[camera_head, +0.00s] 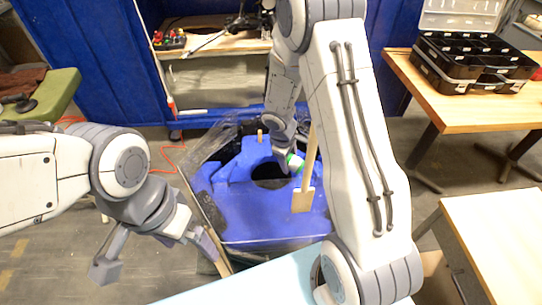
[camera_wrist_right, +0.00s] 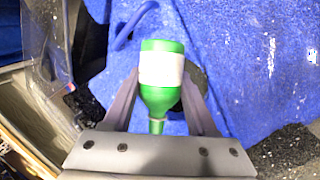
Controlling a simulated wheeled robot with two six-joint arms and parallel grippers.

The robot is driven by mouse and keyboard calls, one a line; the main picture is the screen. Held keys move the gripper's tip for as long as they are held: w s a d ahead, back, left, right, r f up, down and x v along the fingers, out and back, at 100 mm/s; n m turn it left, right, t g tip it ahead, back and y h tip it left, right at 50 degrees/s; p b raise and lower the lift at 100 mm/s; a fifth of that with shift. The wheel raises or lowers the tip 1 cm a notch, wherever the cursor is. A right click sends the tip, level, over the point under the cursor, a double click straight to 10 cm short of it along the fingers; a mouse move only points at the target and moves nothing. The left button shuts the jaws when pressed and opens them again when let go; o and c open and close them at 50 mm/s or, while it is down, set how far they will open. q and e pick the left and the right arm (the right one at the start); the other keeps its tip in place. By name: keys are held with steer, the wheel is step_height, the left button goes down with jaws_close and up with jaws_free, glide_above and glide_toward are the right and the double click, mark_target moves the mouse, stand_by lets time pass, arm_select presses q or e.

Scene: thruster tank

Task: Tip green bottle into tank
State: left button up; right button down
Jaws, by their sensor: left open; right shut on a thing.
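The green bottle (camera_wrist_right: 160,98) has a white label and lies between the two fingers of my right gripper (camera_wrist_right: 160,78), which is shut on it. Its narrow neck points toward the gripper's palm in the wrist view. In the head view the bottle (camera_head: 295,163) is a small green and white patch over the tank, partly hidden by my right gripper. The tank (camera_head: 212,150) has clear walls and a blue body (camera_head: 250,210) with a dark round opening (camera_head: 268,171). My left gripper (camera_head: 156,256) is open and empty, outside the tank's front left side.
A wooden paddle (camera_head: 303,199) stands upright in the tank. A pale blue surface (camera_head: 235,280) lies in front. A wooden table (camera_head: 480,105) with a black organizer case (camera_head: 475,62) is at right. A workbench (camera_head: 215,82) stands behind. An orange cable (camera_head: 165,155) crosses the floor.

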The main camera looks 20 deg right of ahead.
steer(key=shift+r+g+h+p, duration=0.7)
steer(key=shift+g+h+p, duration=0.3)
steer(key=shift+p, duration=0.6)
stand_by(2.4)
steer(key=shift+w+a+r+n+g+h+p, duration=0.15)
steer(key=shift+r+n+g+h+p, duration=0.15)
steer(key=shift+r+g+h+p, duration=0.5)
stand_by(2.8)
